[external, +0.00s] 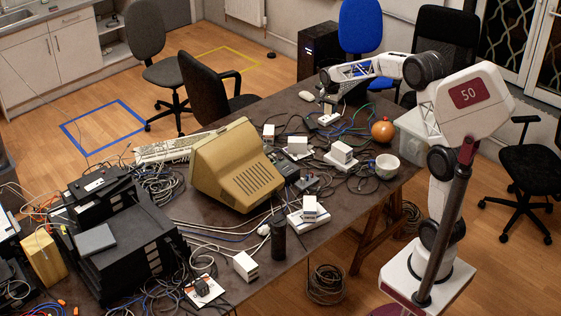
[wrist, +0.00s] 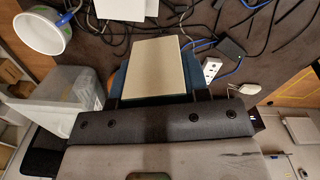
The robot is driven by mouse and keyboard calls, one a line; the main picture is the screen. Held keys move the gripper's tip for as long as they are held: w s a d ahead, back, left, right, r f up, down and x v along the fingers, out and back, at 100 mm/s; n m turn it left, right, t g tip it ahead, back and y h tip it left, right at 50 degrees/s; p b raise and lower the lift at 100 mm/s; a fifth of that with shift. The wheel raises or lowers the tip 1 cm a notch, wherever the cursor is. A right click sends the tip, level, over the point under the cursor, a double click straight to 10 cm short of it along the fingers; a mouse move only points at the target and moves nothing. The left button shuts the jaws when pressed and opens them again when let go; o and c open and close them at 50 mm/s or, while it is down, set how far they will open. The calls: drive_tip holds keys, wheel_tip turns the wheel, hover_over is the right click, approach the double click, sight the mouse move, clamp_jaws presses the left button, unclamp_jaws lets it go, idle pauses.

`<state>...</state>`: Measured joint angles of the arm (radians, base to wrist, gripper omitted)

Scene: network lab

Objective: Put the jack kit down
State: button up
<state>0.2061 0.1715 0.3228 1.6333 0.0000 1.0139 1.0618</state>
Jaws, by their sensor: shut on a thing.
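The held box lies between the two fingers in the wrist view. In the external view my gripper (external: 328,97) is over the far right part of the dark table (external: 352,208).
A white mouse (external: 306,95) lies near my gripper. White boxes (external: 341,152), cables and a beige monitor (external: 232,165) crowd the table.

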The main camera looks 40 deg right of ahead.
drive_tip(key=w+a+n, duration=0.2)
drive_tip(key=a+n, duration=0.2)
drive_tip(key=a, duration=1.9)
drive_tip(key=w+a+n, duration=0.2)
drive_tip(key=a+n, duration=0.2)
drive_tip(key=a, duration=1.9)
drive_tip(key=s+a+n, duration=0.2)
drive_tip(key=s+a, duration=0.4)
drive_tip(key=a, duration=0.7)
drive_tip(key=s+a+n, duration=0.2)
drive_tip(key=s+a, duration=0.4)
drive_tip(key=a, duration=0.8)
drive_tip(key=s+a+n, duration=0.3)
drive_tip(key=s+a, duration=0.3)
drive_tip(key=a, duration=0.7)
wheel_tip(320, 180, down, 18)
drive_tip(key=shift+d+f, duration=0.15)
drive_tip(key=shift+f, duration=0.05)
drive_tip(key=shift+f, duration=3.1)
